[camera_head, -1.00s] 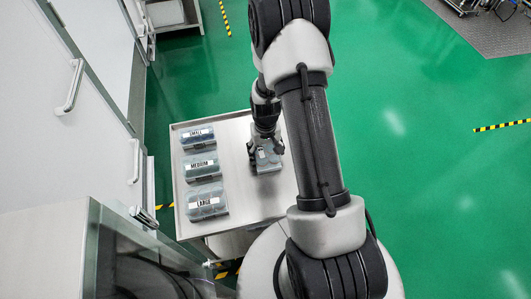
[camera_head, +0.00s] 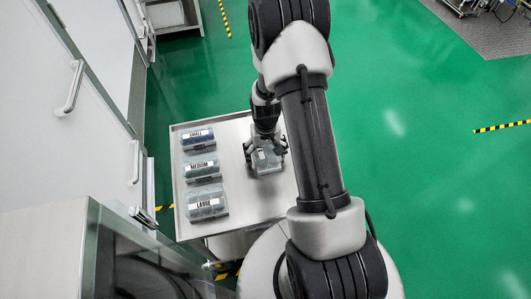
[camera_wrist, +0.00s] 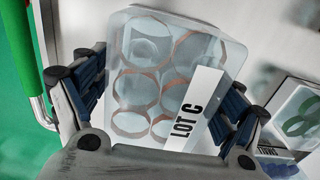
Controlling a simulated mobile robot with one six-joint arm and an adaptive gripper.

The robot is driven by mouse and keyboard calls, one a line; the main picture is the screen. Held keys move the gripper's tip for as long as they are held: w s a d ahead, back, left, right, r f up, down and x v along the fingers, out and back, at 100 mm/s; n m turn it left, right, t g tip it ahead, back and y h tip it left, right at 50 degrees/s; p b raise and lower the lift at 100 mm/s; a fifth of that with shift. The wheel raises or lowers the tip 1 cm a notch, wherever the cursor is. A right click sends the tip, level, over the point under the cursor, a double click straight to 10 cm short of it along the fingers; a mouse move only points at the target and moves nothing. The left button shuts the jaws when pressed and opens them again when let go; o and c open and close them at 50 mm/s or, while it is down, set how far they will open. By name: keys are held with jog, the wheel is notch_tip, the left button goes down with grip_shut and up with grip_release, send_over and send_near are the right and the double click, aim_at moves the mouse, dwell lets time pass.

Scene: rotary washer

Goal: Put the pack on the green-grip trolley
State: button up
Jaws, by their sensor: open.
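The pack (camera_wrist: 140,85) is a clear box with round copper-edged cells and a white "LOT C" label. In the head view the pack (camera_head: 266,161) rests on the bare right part of a steel trolley top (camera_head: 240,195). In the wrist view a green grip (camera_wrist: 22,55) runs along the trolley's side at the left. My gripper (camera_head: 266,149) is at the pack from above. In the wrist view its fingers (camera_wrist: 160,95) stand spread on either side of the pack. They are open, and the pack's lower end is hidden behind the gripper.
Boxes marked SMALL (camera_head: 198,138), MEDIUM (camera_head: 201,167) and LARGE (camera_head: 206,204) stand in a row on the trolley's left side. A clear box (camera_wrist: 300,115) shows at the right of the wrist view. White cabinets (camera_head: 60,150) stand close on the left. Open green floor (camera_head: 430,190) lies right.

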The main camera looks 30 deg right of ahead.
notch_tip(320, 180, up, 12)
jog(key=p, duration=0.3)
jog(key=shift+r+p, duration=0.1)
jog(key=shift+p, duration=0.3)
jog(key=s+a+r+n+t, duration=0.1)
jog(key=s+a+r, duration=0.15)
jog(key=r, duration=0.75)
jog(key=s+a+r+t, duration=0.15)
jog(key=a+r, duration=0.25)
jog(key=r, duration=0.5)
jog(key=s+a+r+n+t, duration=0.1)
jog(key=s+a+r, duration=0.2)
jog(key=s+r, duration=0.2)
jog(key=s+a+r+n+t, duration=0.1)
jog(key=s+a+r, duration=0.2)
jog(key=s, duration=0.8)
jog(key=shift+r, duration=0.9)
jog(key=shift+w, duration=0.1)
jog(key=shift+c, duration=0.3)
